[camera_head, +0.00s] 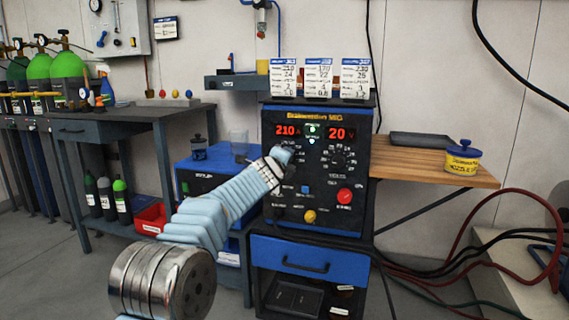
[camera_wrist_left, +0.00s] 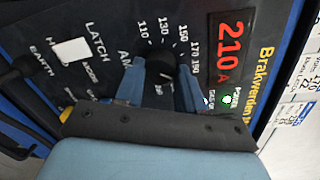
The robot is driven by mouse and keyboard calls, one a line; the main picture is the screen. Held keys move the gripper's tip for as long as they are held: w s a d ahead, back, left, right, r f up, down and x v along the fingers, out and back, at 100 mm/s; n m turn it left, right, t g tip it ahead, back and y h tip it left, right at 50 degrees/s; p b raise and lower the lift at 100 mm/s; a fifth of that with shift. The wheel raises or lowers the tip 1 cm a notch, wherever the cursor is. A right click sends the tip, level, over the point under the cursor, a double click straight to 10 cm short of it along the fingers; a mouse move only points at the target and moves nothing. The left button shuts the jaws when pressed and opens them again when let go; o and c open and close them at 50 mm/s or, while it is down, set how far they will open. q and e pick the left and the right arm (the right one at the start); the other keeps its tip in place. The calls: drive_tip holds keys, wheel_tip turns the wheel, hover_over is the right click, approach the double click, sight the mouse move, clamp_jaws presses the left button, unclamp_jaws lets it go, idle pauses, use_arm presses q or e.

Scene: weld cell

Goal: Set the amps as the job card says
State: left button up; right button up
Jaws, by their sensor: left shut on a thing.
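The welder (camera_head: 318,180), marked Brakwerden MIG, is a black-fronted box with a red amps display (camera_head: 287,130) reading 210 A and a volts display (camera_head: 341,134) reading 20 V. My left gripper (camera_head: 284,154) reaches the amps dial at the panel's left. In the left wrist view its two blue fingers are closed around the black amps knob (camera_wrist_left: 162,68), which covers part of the printed scale. In the head view the hand hides most of that knob. Three job cards (camera_head: 318,78) stand on top of the welder; their small figures are only partly legible. My right gripper is out of view.
The volts knob (camera_head: 340,158), a red knob (camera_head: 344,196), a yellow knob (camera_head: 309,216) and a blue switch (camera_head: 305,189) share the panel. A wooden shelf (camera_head: 420,174) with a yellow pot (camera_head: 462,158) is at right. Cables hang at lower right.

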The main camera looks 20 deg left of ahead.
use_arm(q)
drive_tip(key=shift+d+f+m, duration=0.1)
drive_tip(key=shift+m, duration=0.8)
drive_tip(key=o, duration=1)
drive_tip(key=shift+o, duration=0.2)
drive_tip(key=shift+s+b, duration=0.1)
drive_tip(key=shift+b, duration=0.3)
drive_tip(key=s+r+b, duration=0.1)
drive_tip(key=s+b, duration=0.4)
drive_tip(key=s, duration=0.8)
drive_tip(key=shift+s+b, duration=0.25)
drive_tip(key=shift+b, duration=0.15)
drive_tip(key=shift+r, duration=0.1)
